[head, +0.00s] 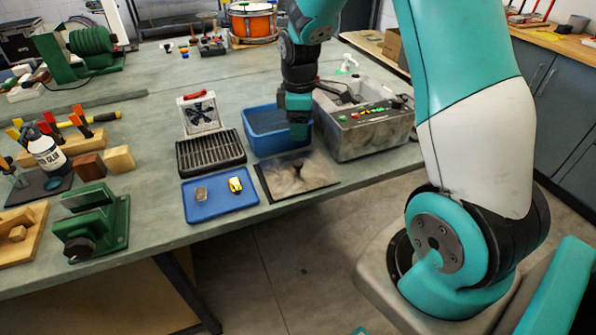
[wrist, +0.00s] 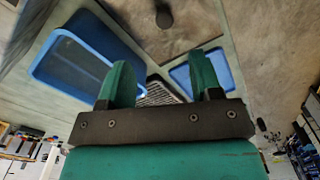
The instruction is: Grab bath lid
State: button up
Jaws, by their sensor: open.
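The bath lid (head: 282,184) is a flat, stained grey-brown plate with a dark knob (head: 298,168) standing up from its middle. It lies on the bench near the front edge. In the wrist view the lid (wrist: 200,25) is at the top, with its round knob (wrist: 163,16) beyond my fingers. The grey bath (head: 365,140), with coloured buttons on its panel, stands behind and right of the lid. My gripper (head: 299,132) points down, above and behind the lid, between the blue bin and the bath. Its two green fingers (wrist: 163,82) are apart with nothing between them.
A blue bin (head: 262,145) stands just behind the lid; its open top also shows in the wrist view (wrist: 60,72). A blue tray (head: 222,210) with two small items lies left of the lid. A black slotted rack (head: 208,153) stands behind the tray. Bare floor lies in front.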

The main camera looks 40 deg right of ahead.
aim_at(298, 163)
notch_tip(298, 163, down, 7)
jog(key=shift+a+r+p, duration=0.1)
jog(key=shift+r+p, duration=0.05)
jog(key=shift+p, duration=0.15)
jog(key=shift+s+a+f+p, duration=0.15)
jog(key=shift+f+p, duration=0.2)
jog(key=shift+f, duration=1)
jog(key=shift+a+f+p, duration=0.1)
jog(key=shift+f+p, duration=0.25)
jog(key=shift+f, duration=0.95)
jog(key=c, duration=1)
grip_shut()
jog(key=shift+r, duration=0.1)
